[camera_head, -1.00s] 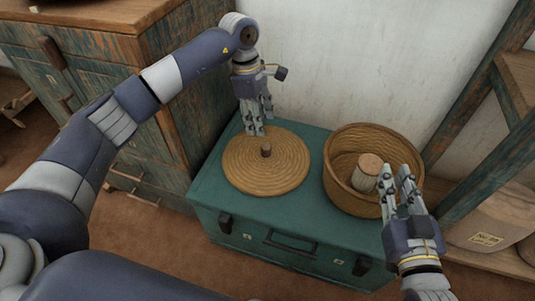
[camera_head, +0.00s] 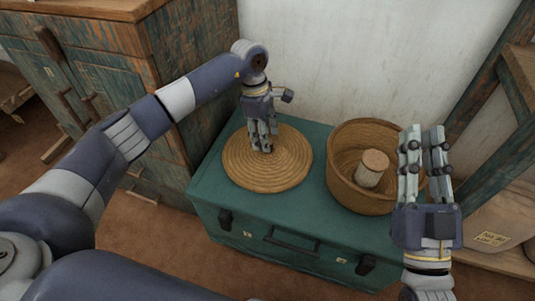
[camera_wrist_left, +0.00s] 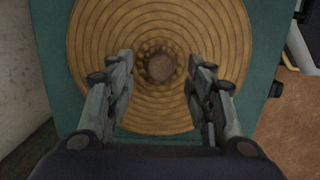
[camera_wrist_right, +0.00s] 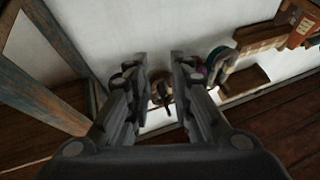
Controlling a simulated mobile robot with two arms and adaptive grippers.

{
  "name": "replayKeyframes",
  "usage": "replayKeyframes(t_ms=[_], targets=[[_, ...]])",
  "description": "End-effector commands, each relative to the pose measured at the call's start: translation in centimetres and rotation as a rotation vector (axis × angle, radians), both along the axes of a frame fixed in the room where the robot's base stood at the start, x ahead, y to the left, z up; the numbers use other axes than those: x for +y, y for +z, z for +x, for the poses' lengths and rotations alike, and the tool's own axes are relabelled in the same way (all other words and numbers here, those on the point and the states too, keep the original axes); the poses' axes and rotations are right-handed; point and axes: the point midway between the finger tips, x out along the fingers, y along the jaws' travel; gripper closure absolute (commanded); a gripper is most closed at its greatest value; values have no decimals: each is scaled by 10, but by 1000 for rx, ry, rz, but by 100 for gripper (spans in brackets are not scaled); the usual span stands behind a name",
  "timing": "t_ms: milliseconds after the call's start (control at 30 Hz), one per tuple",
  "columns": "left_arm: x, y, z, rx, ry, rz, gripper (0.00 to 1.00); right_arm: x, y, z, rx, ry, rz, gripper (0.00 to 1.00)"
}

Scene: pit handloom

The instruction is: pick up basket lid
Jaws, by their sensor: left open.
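The basket lid (camera_head: 240,170) is a round, coiled tan disc lying flat on the green trunk. Its small brown knob shows at its centre in the left wrist view (camera_wrist_left: 160,66); in the head view my fingers largely hide it. My left gripper (camera_head: 267,148) points down over the lid's middle. In the left wrist view its open fingers (camera_wrist_left: 160,78) stand on either side of the knob, with gaps to it. My right gripper (camera_head: 424,132) is beside the basket's right side, fingers apart and empty; they also show apart in the right wrist view (camera_wrist_right: 160,58).
The open woven basket (camera_head: 352,190) stands on the trunk right of the lid, with a pale cylinder (camera_head: 371,168) inside. The green trunk (camera_head: 290,222) is below. A wooden cabinet (camera_head: 185,70) is at left, a timber frame (camera_head: 490,110) at right, and a white wall behind.

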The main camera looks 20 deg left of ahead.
Motion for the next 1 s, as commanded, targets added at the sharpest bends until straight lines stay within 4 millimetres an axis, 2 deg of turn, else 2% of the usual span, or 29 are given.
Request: replayKeyframes(t_ms=[100, 300, 600, 633, 667, 833, 1000], targets=[[-3, -13, 0, 0, 0, 0, 51, 0, 14, -10, -93, 5, 27, 79], [-5, -26, 0, 0, 0, -1, 51, -2, 32, -23, -199, 10, 58, 79], [-5, -27, 0, -1, 0, 0, 51, -2, 36, -26, -220, 12, 64, 79], [-5, -27, 0, -1, 0, 0, 54, -2, 36, -26, -220, 11, 63, 79], [-5, -27, 0, -1, 0, 0, 60, -2, 36, -26, -219, 11, 63, 79], [-5, -27, 0, -1, 0, 0, 99, -2, 36, -26, -219, 11, 63, 79], [-5, -27, 0, -1, 0, 0, 100, -2, 35, -26, -219, 11, 63, 79]])
